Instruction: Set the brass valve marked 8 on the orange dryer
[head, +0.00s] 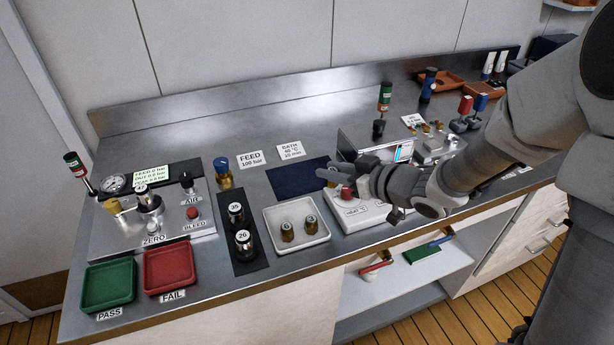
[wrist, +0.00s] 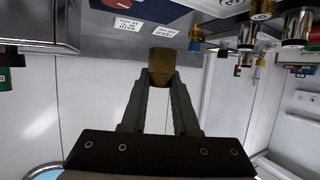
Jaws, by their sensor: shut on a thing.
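My gripper (wrist: 162,72) is shut on a brass valve (wrist: 162,58), gripped between the fingertips in the wrist view. Its mark cannot be read. In the head view my gripper (head: 328,176) hangs above the counter, near the white heater unit and the dark blue mat; the held valve cannot be made out there. Orange trays (head: 478,92) lie at the back right; I cannot tell whether one is the dryer.
Green (head: 108,287) and red (head: 170,267) trays lie front left. The counter's back left is clear.

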